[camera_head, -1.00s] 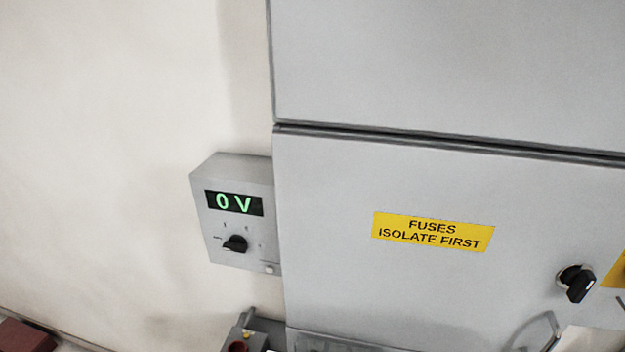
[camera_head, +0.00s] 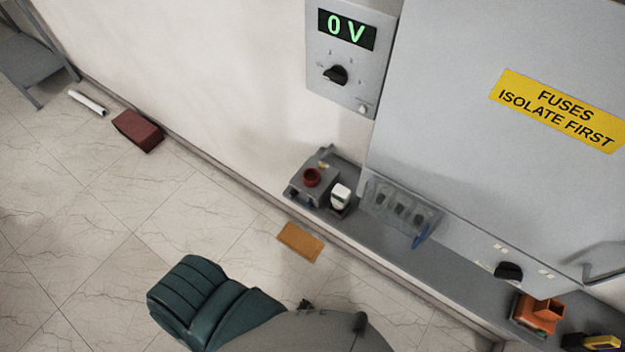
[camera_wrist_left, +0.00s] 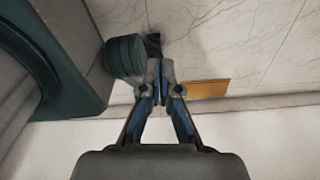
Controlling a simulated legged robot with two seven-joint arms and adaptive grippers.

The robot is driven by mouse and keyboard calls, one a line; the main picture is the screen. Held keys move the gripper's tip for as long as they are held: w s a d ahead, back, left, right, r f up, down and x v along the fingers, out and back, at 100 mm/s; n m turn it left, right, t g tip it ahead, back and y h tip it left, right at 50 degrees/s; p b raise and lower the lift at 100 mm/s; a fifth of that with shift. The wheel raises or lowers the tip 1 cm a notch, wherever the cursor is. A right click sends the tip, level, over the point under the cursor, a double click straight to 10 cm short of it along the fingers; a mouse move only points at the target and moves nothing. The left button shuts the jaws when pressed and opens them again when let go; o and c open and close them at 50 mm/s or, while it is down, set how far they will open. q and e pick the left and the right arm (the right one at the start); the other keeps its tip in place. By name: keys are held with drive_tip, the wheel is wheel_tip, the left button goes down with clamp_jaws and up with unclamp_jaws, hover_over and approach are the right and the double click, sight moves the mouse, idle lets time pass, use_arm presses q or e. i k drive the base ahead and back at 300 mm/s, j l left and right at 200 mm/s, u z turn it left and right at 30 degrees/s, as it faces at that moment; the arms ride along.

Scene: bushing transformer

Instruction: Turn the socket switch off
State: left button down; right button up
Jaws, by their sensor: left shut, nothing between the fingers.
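A grey box with a red round socket (camera_head: 312,177) stands on the low grey ledge in the head view. A black rotary knob (camera_head: 336,75) is on the wall meter (camera_head: 348,31), which reads 0 V. Another black knob (camera_head: 508,271) is on the lower front of the grey cabinet. I cannot tell which of these parts is the socket switch. My left gripper (camera_wrist_left: 160,82) shows in the left wrist view, shut and empty, with the floor behind its tips. It does not show in the head view. My right gripper is in neither view.
The cabinet carries a yellow fuse warning label (camera_head: 558,111). The ledge (camera_head: 440,272) holds a small white item (camera_head: 340,196), a clear-covered row (camera_head: 400,207) and an orange item (camera_head: 538,313). An orange-brown plate (camera_head: 301,242) and a dark red block (camera_head: 137,131) lie on the floor.

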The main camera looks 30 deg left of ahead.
sight(293, 193)
drive_tip(key=u, duration=1.25)
drive_tip(key=k+j+z, duration=0.2)
drive_tip(key=j, duration=0.15)
